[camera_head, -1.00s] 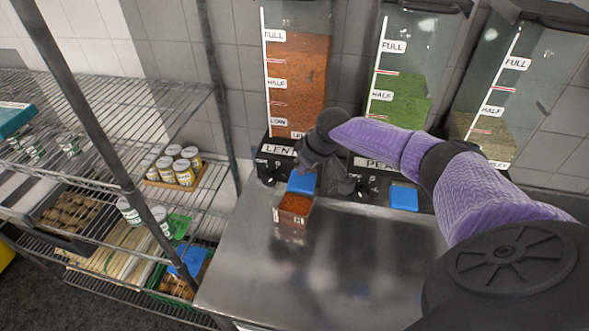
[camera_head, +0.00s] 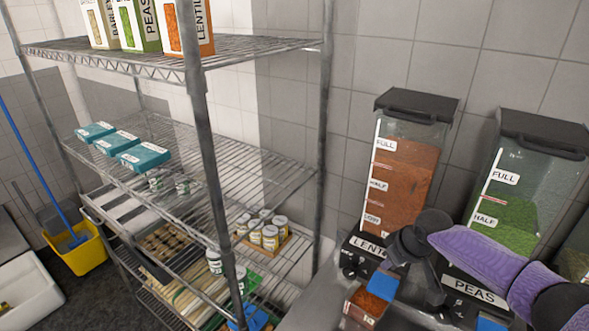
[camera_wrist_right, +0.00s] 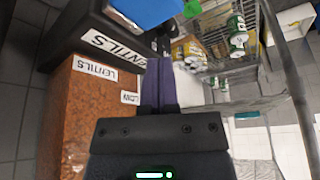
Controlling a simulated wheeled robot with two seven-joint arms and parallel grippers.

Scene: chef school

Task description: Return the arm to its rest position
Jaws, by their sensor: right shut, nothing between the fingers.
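My right arm, with purple sleeves, comes in from the right in the head view. My right gripper (camera_head: 408,246) is in front of the lentil dispenser (camera_head: 400,180). Its dark wrist hides part of the dispenser's base. In the right wrist view the two purple fingers of the gripper (camera_wrist_right: 158,68) are together with nothing between them. The orange-brown lentils of the dispenser (camera_wrist_right: 98,120) fill the left of that view. My left gripper is not in view.
A small container of lentils (camera_head: 364,306) stands on the steel counter under the blue part (camera_head: 383,285) of the lentil dispenser. The pea dispenser (camera_head: 522,195) is to its right. A wire shelf (camera_head: 190,65) with boxes and cans stands left. A yellow bucket (camera_head: 82,252) is on the floor.

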